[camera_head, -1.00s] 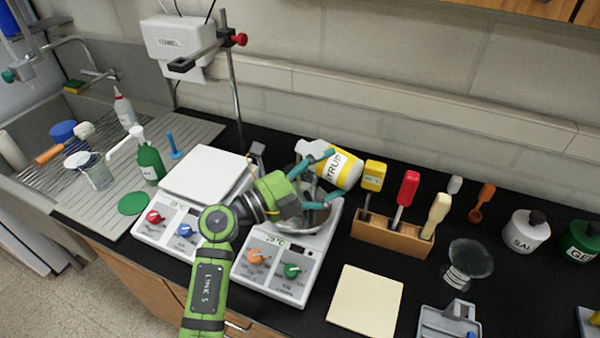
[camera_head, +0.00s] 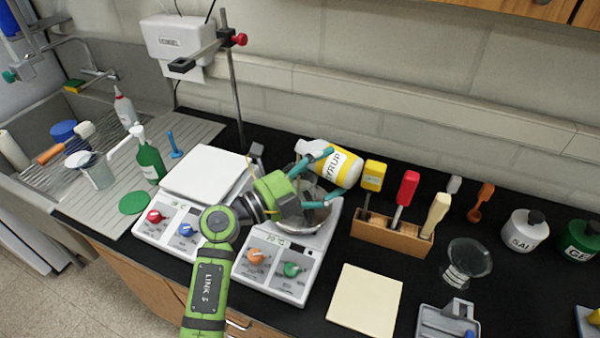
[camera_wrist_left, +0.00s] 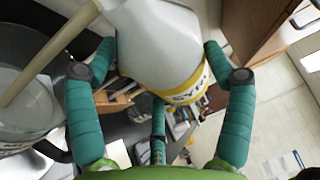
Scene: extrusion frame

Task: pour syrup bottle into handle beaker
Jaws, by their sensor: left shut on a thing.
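The syrup bottle (camera_head: 341,168) is white with a yellow label band. It is tipped steeply, its neck end to the left, above the right hotplate (camera_head: 281,266). My left gripper (camera_head: 324,178) is shut on it, with teal fingers on both sides of the body in the left wrist view (camera_wrist_left: 160,70). Below stands a round, clear-looking vessel (camera_head: 325,217), probably the handle beaker, partly hidden by my gripper. In the wrist view this vessel (camera_wrist_left: 22,112) holds pale contents.
A tool rack (camera_head: 391,236) stands right of the hotplate, with a cream pad (camera_head: 364,300) in front. A glass dish (camera_head: 467,262) and labelled jars stand farther right.

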